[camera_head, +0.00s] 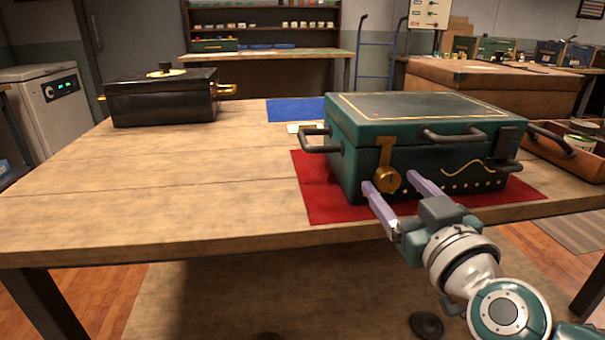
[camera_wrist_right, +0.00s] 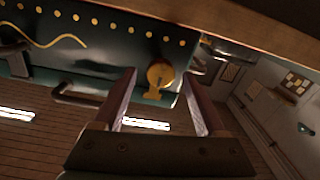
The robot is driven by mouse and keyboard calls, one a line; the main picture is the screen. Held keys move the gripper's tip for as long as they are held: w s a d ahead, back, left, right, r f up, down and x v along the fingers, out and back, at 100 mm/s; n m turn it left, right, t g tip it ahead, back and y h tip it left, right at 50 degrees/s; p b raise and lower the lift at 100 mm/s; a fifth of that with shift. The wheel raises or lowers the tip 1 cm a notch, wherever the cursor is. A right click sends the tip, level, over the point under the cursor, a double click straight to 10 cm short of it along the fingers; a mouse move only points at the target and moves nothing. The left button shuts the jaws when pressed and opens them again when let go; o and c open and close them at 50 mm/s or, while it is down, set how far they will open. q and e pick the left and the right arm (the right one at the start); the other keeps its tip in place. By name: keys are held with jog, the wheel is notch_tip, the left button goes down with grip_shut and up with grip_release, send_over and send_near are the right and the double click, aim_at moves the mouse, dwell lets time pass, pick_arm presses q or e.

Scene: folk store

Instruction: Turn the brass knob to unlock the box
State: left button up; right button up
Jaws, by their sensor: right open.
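The green box (camera_head: 430,108) stands shut on a red mat (camera_head: 316,198) on the wooden table. Its round brass knob (camera_head: 388,180) is on the front face, low at the left, below a brass strip (camera_head: 385,148). My right gripper (camera_head: 391,182) comes from the lower right, its two pale purple fingers apart and pointing at the box front. In the head view the fingertips lie on either side of the knob. In the right wrist view the knob (camera_wrist_right: 160,74) shows between the open fingers (camera_wrist_right: 160,88); whether they touch it I cannot tell. My left gripper is not in view.
A black box with brass handles (camera_head: 162,97) stands at the back left of the table. A blue mat (camera_head: 294,110) lies behind the green box. A brown tray (camera_head: 566,150) holding cans is at the right. The table's left and front-left are clear.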

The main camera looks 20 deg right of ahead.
grip_shut()
dwell(0.6)
